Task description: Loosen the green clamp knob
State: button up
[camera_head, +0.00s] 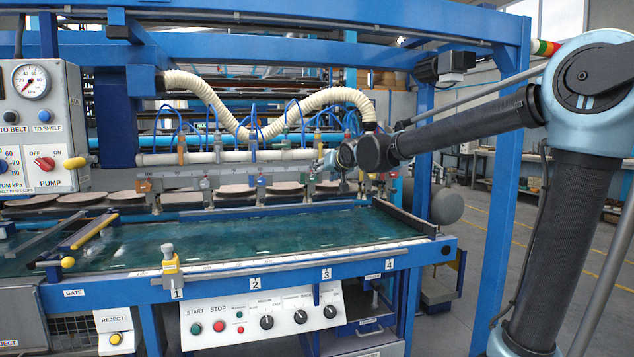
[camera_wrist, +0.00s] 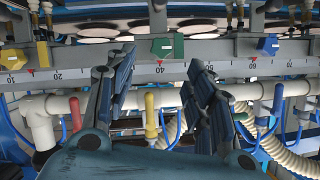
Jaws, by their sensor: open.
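The green clamp knob (camera_wrist: 167,46) shows in the wrist view on a grey scale rail (camera_wrist: 110,72), close to the 40 mark. My gripper (camera_wrist: 160,62) is open and empty, its two dark blue fingers apart. The knob appears in the gap between the fingertips, a little beyond them; I cannot tell the exact distance, and no contact shows. In the head view my gripper (camera_head: 326,163) is at the rail's right part, behind the green bed.
In the wrist view, a yellow knob (camera_wrist: 13,59) and a blue knob (camera_wrist: 268,45) sit on the rail to either side. A white pipe (camera_wrist: 75,104) and a red-handled valve (camera_wrist: 150,110) lie close by the fingers. Corrugated hoses (camera_head: 290,105) hang above the rail.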

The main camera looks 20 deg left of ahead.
aim_at(315, 178)
jog(key=shift+x, duration=4.95)
jog(key=shift+c, duration=0.3)
jog(key=shift+d+f, duration=0.1)
jog(key=c, duration=1)
